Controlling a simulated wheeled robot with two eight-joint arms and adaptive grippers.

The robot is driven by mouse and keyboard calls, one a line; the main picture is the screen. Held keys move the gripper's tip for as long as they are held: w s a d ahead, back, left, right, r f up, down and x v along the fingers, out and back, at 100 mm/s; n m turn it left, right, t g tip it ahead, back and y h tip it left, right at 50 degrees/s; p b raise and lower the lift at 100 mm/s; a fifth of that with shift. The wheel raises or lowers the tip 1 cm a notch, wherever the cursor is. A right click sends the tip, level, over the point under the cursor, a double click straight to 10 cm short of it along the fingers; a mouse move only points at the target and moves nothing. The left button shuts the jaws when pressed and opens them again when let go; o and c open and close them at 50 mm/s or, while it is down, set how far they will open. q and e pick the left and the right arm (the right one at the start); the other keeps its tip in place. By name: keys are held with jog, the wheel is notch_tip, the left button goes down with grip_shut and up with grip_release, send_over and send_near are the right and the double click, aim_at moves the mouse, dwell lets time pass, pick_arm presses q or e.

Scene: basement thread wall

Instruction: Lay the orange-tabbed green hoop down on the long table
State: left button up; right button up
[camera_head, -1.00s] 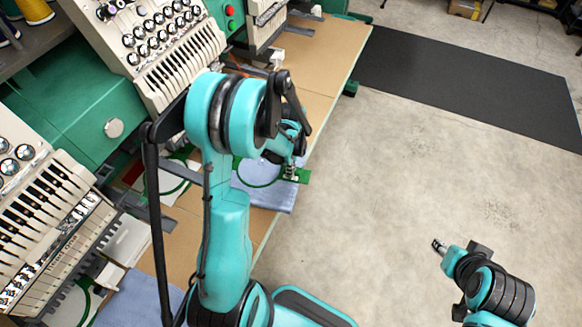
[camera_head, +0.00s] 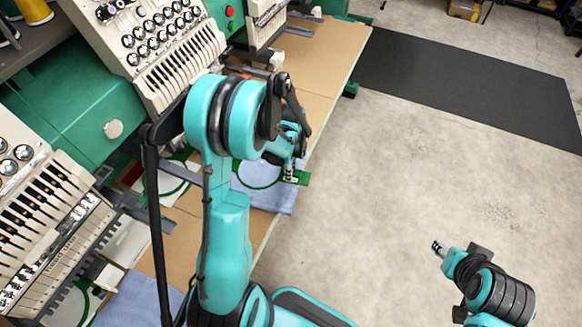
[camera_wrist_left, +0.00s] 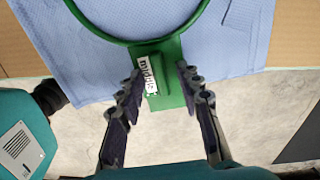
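A green hoop (camera_head: 258,186) lies over a light blue cloth at the edge of the long table (camera_head: 190,228). In the left wrist view the hoop (camera_wrist_left: 150,44) shows its lower rim and a green tab with a white printed label. No orange shows on this tab. My left gripper (camera_head: 290,172) is over the tab. In the left wrist view its fingers (camera_wrist_left: 161,76) are apart on either side of the tab's raised middle, with gaps visible. My right gripper (camera_head: 438,247) is small, over the floor at the lower right, away from the table.
Cream and green machines (camera_head: 150,40) stand along the table's left side. Another green hoop (camera_head: 186,180) sits under one machine, and part of another shows at the lower left. Blue cloth (camera_head: 140,300) covers the near table. The floor to the right is clear, with a black mat (camera_head: 470,85) beyond.

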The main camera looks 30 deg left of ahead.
pick_arm(q)
notch_tip(320, 180, up, 12)
dwell(0.4)
jog(key=s+d+r+n+t+b, duration=0.3)
jog(key=s+d+n+t, duration=0.4)
jog(key=s+d+n, duration=0.5)
jog(key=shift+s+r+n, duration=0.4)
jog(key=shift+r+n, duration=0.25)
jog(key=shift+n, duration=0.75)
